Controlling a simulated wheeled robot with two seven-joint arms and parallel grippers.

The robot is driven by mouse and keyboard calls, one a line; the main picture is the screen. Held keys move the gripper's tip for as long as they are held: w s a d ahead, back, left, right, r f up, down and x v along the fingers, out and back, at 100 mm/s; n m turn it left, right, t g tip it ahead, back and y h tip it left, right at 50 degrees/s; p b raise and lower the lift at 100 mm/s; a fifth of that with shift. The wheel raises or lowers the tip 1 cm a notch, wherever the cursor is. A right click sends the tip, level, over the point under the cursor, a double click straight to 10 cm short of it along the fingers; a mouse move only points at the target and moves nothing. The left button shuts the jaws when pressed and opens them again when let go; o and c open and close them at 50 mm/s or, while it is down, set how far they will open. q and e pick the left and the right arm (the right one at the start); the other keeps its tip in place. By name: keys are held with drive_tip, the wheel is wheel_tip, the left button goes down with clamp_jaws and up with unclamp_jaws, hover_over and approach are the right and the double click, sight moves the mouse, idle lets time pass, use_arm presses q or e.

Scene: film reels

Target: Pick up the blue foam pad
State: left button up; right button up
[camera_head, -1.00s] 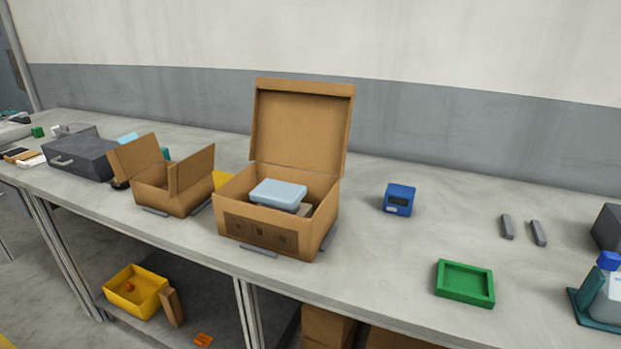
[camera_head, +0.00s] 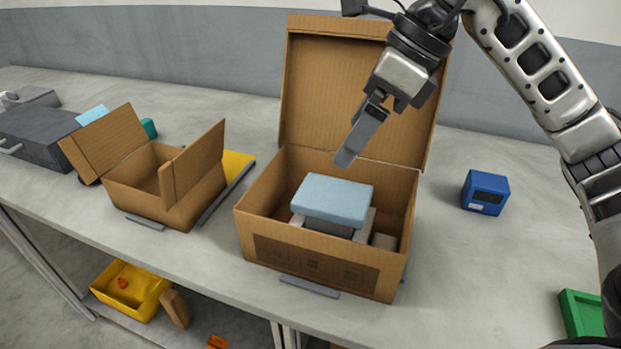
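The light blue foam pad (camera_head: 333,199) is a flat, rounded block. It lies on top of other things inside the large open cardboard box (camera_head: 317,262), at about rim height. My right gripper (camera_head: 347,156) comes in from the upper right and hangs above the back of the pad, in front of the raised lid. It looks apart from the pad. Its fingers overlap in this view, so I cannot tell whether they are open or shut. Nothing shows between them. My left gripper is not in view.
The box lid (camera_head: 345,95) stands upright at the back. A smaller open box (camera_head: 165,190) with raised flaps is at the left. A blue device (camera_head: 485,192) and a green tray (camera_head: 580,312) are at the right. The bench between the large box and the device is clear.

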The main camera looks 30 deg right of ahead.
drive_tip(key=d+h, duration=0.1)
drive_tip(key=d, duration=0.1)
hover_over(326, 192)
drive_tip(key=s+d, duration=0.2)
drive_tip(key=shift+h, duration=0.4)
drive_tip(key=f, duration=0.8)
drive_tip(key=shift+a, duration=0.25)
drive_tip(key=x, duration=0.5)
drive_tip(key=shift+w+f, duration=0.15)
drive_tip(key=shift+w, duration=0.05)
drive_tip(key=shift+w+f, duration=0.1)
drive_tip(key=shift+f, duration=0.15)
drive_tip(key=shift+f, duration=0.2)
drive_tip(key=shift+c, duration=0.3)
drive_tip(key=c, duration=0.9)
